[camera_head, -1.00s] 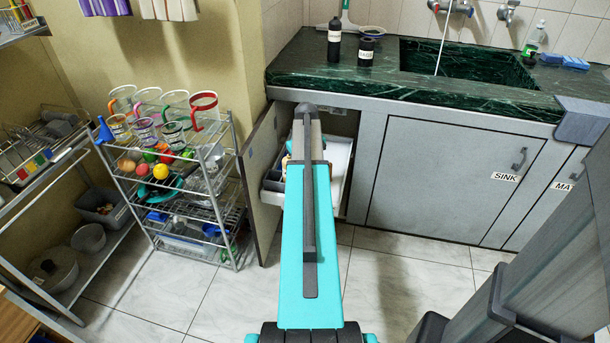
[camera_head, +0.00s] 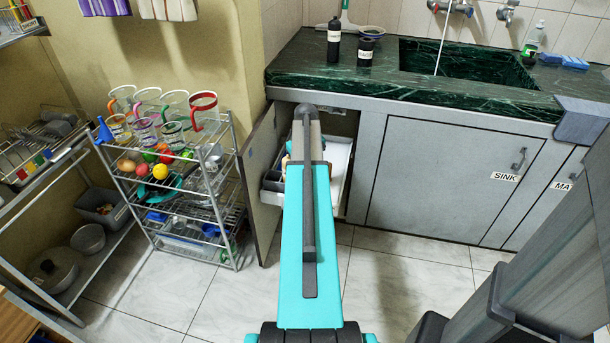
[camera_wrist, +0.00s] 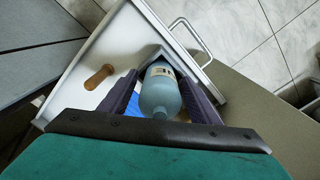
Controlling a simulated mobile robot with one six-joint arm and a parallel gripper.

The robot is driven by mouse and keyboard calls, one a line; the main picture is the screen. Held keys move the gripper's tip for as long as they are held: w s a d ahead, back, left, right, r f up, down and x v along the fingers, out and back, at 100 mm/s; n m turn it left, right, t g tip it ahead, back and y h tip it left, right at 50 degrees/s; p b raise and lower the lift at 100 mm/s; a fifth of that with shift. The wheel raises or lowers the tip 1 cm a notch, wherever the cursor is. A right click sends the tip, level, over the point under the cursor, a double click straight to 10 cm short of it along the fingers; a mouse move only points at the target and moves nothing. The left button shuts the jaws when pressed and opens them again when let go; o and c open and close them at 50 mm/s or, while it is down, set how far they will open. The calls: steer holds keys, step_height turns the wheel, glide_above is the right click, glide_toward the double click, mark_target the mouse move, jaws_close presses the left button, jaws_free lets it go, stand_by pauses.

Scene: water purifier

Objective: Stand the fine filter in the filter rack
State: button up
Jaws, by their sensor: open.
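My gripper (camera_wrist: 162,76) is open inside a white pull-out drawer (camera_wrist: 108,50) in the wrist view. Its two dark fingers stand on either side of a grey-blue bottle-shaped thing (camera_wrist: 160,97) with a pale label that I cannot read. I cannot tell whether this is the fine filter. In the head view my arm hides the gripper and much of the drawer (camera_head: 341,160), which is pulled out of the open cabinet under the counter. I cannot make out the filter rack for certain in either view.
A brown wooden-looking piece (camera_wrist: 99,77) lies in the drawer. The open cabinet door (camera_head: 260,180) stands left of my arm, with a wire rack of jugs (camera_head: 190,218) beyond it. A labelled black bottle (camera_head: 334,40) and a dark jar (camera_head: 365,48) stand on the green counter (camera_head: 430,88).

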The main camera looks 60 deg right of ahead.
step_height(320, 180, up, 12)
steer(key=shift+r+p, duration=0.1)
steer(key=shift+p, duration=0.75)
stand_by(0.5)
